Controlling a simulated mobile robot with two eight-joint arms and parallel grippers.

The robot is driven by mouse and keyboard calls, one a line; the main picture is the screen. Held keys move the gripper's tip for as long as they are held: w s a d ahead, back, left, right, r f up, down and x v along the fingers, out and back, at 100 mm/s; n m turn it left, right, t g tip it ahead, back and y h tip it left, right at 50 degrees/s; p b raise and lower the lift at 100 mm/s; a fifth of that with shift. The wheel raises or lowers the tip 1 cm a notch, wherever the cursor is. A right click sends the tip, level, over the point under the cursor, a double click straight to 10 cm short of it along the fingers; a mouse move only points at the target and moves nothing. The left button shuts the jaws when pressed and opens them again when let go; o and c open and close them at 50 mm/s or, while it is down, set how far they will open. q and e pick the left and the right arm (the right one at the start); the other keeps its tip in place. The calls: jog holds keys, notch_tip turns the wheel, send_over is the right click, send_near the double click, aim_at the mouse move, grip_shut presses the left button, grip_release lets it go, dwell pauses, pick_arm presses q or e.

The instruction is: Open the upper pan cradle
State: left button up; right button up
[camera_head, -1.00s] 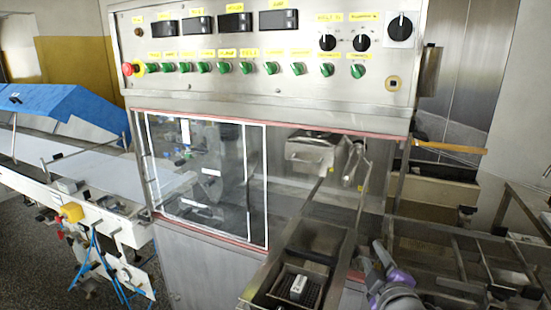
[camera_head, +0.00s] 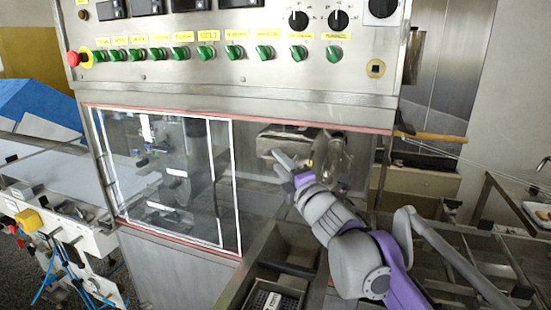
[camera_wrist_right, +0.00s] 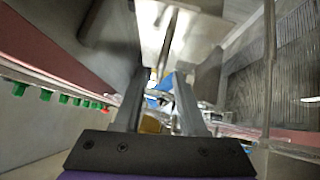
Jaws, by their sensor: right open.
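The metal pan cradle (camera_head: 272,143) hangs inside the machine's opening, right of the clear window, at the upper middle of the head view. My right gripper (camera_head: 283,164) reaches in from the lower right, its fingers just in front of the cradle's lower side. I cannot tell whether it touches. In the right wrist view, the open right gripper (camera_wrist_right: 160,76) has two parallel fingers with nothing clearly between them; a shiny metal body with a rod, likely the cradle (camera_wrist_right: 185,45), is ahead and above. A handle is not clearly visible. My left gripper is not in view.
The control panel (camera_head: 220,72) with green knobs spans above the opening. A white-framed clear window (camera_head: 225,185) lies left of the gripper. Below are metal troughs and a dark basket (camera_head: 255,300) with a small white block. An orange-handled bar (camera_head: 435,137) juts out at right.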

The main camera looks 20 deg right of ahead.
jog(key=shift+x, duration=1.35)
grip_shut()
dwell(0.4)
